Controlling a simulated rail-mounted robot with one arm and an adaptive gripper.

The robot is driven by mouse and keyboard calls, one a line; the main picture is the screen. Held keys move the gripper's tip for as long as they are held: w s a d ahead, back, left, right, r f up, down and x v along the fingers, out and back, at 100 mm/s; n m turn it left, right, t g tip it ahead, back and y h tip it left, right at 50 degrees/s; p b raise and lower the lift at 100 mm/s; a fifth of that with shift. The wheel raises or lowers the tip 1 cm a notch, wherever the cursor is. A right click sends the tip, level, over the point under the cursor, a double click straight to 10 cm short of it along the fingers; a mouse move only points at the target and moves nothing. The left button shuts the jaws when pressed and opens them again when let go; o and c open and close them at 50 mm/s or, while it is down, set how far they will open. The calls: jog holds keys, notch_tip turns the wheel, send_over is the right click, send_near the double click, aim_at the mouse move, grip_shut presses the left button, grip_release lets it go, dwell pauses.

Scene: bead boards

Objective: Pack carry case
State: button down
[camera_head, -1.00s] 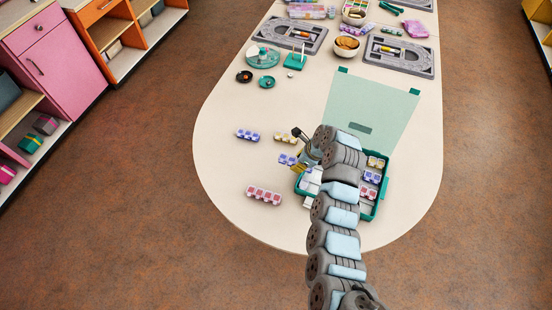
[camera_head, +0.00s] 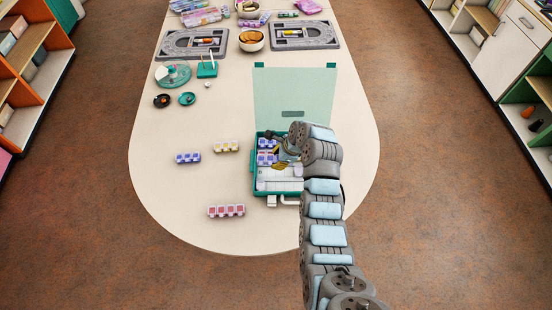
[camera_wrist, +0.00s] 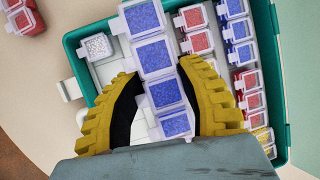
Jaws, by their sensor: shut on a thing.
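The teal carry case (camera_head: 254,183) lies open on the table, its pale green lid (camera_head: 293,90) tipped back. My gripper (camera_wrist: 158,66) is over the case and shut on a strip of blue bead boxes (camera_wrist: 155,57). The wrist view shows red strips (camera_wrist: 200,42) and blue strips (camera_wrist: 240,30) in the case right of the held strip. A small box of whitish beads (camera_wrist: 97,46) sits in its left part. On the table left of the case lie a blue strip (camera_head: 188,157), a yellow strip (camera_head: 227,146) and a red strip (camera_head: 226,210). My fingers hide part of the case.
Grey bead boards (camera_head: 305,38), a bowl of orange-brown contents (camera_head: 251,41), a round teal tray (camera_head: 173,75) and small teal and black dishes (camera_head: 187,98) stand farther back. The table's left front is mostly bare. Shelves line both sides of the room.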

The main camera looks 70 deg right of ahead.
aim_at(273, 172)
jog(key=shift+f+b, duration=2.7)
jog(key=shift+f, duration=0.5)
jog(key=c, duration=0.5)
grip_release()
jog(key=shift+c, duration=0.2)
jog(key=shift+r, duration=0.1)
jog(key=shift+r+p, duration=3.5)
jog(key=shift+r, duration=0.2)
jog(key=shift+w+f, duration=0.1)
